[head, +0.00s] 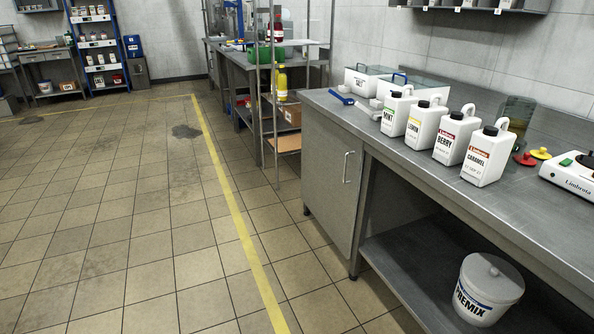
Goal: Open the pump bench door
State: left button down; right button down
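A steel bench (420,170) runs along the right wall. A grey cabinet door (322,172) is at its near-left front, under the worktop. The door looks shut, flush with the bench front. A vertical bar handle (347,168) is on the door's right side. Neither of my grippers is in view.
A PREMIX bucket (487,290) sits on the open lower shelf (420,270). The tiled floor (150,240) left of the bench is clear, with a yellow line (232,212).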

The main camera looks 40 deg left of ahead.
aim_at(332, 157)
jog(key=u, duration=1.15)
jog(key=i+j, duration=0.25)
jog(key=i, duration=0.15)
jog(key=i+j+u, duration=0.15)
jog(key=i+j, duration=0.1)
jog(key=i, duration=0.1)
